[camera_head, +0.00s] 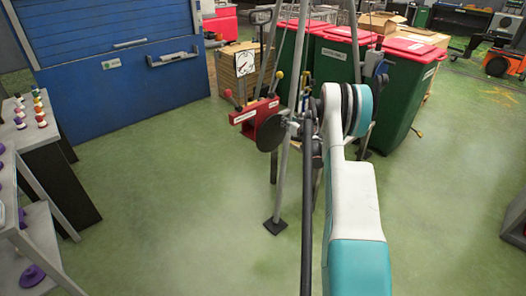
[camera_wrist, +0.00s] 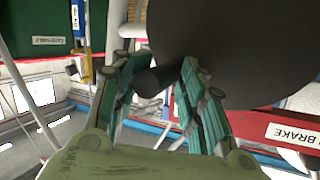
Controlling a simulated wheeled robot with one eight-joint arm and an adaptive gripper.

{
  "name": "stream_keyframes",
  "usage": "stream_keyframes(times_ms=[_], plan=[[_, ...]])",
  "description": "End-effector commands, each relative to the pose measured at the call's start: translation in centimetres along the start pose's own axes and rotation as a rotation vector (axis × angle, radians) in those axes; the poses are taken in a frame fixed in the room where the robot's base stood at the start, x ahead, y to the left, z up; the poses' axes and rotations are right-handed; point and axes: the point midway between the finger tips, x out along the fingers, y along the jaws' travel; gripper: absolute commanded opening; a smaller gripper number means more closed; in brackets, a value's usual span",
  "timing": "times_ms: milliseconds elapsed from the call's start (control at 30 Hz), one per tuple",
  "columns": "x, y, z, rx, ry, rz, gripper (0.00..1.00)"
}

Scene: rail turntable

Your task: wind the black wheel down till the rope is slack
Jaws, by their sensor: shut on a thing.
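The black wheel (camera_head: 270,133) is a dark disc on the front of a red winch housing (camera_head: 256,117), mounted on a grey tripod frame. In the wrist view the wheel (camera_wrist: 235,45) fills the upper right, with its dark round handle (camera_wrist: 150,82) sticking out towards me. My gripper (camera_wrist: 157,78) is shut on this handle, one finger on each side. In the head view my gripper (camera_head: 298,126) is small and partly hidden by my own arm, just right of the wheel. I cannot make out the rope or whether it is taut.
A white "BRAKE" label (camera_wrist: 292,133) sits on the red housing beside the wheel. Tripod legs (camera_head: 283,185) stand close to my arm. Green bins with red lids (camera_head: 405,85) stand behind. A shelf with small coloured pieces (camera_head: 32,125) is at the left. The floor between is clear.

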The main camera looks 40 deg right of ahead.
Motion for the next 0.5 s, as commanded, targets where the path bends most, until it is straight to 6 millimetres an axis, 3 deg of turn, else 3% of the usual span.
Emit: stream_keyframes(times_ms=[500], plan=[[-0.24, -0.5, -0.61, -0.058, 0.036, 0.015, 0.0]])
